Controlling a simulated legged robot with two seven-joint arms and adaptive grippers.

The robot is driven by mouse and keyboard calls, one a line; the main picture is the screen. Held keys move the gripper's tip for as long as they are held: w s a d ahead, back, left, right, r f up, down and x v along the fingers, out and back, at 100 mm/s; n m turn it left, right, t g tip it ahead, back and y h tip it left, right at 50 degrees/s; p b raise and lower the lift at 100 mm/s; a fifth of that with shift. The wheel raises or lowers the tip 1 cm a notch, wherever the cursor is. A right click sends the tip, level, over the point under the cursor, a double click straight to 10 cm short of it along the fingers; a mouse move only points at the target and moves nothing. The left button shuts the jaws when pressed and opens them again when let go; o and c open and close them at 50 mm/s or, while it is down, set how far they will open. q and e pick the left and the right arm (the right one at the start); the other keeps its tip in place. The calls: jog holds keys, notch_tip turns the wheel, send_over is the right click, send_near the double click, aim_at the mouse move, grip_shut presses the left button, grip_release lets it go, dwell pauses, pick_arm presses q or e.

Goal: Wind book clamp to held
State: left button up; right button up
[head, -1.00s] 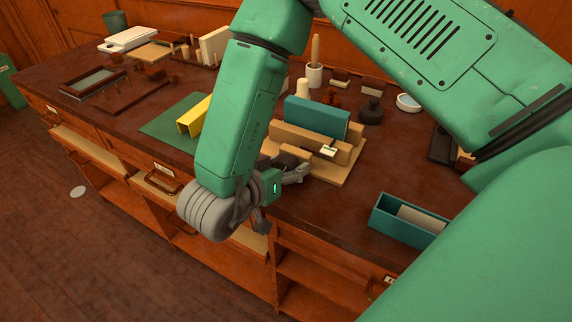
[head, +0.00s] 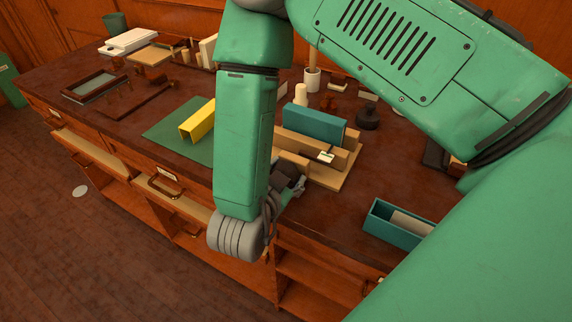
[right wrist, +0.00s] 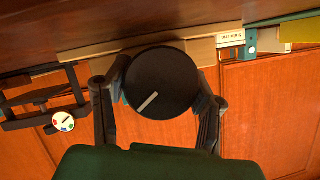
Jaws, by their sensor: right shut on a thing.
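The book clamp (head: 345,178) stands on the desk, a pale wooden base with wooden bars and a teal book (head: 314,121) upright between them. A small white label (head: 326,156) sits on its front bar; it also shows in the right wrist view (right wrist: 230,39), too small to read surely. My right gripper (head: 290,184) is at the clamp's front end, partly hidden by my forearm. In the right wrist view, my right gripper (right wrist: 161,95) is shut around the black round knob (right wrist: 165,75), a finger on each side. The knob's pale line slants to the lower left. My left gripper is out of view.
A yellow angled piece (head: 198,121) lies on a green mat (head: 165,134) left of my forearm. A teal open box (head: 384,222) stands at the desk's right front. A white dial with coloured marks (right wrist: 63,121) shows in the right wrist view. Drawers stand open below.

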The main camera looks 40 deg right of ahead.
jog(key=shift+a+f, duration=0.1)
jog(key=shift+a, duration=0.05)
dwell(0.4)
jog(key=o, duration=1.2)
jog(key=shift+s+a, duration=0.1)
jog(key=shift+c, duration=0.2)
jog(key=shift+a, duration=0.15)
jog(key=shift+s+a+r, duration=0.1)
jog(key=shift+a+r, duration=0.1)
jog(key=shift+r, duration=0.05)
jog(key=v, duration=1.1)
jog(key=shift+s+a, duration=0.15)
jog(key=shift+a, duration=0.05)
jog(key=shift+d, duration=0.1)
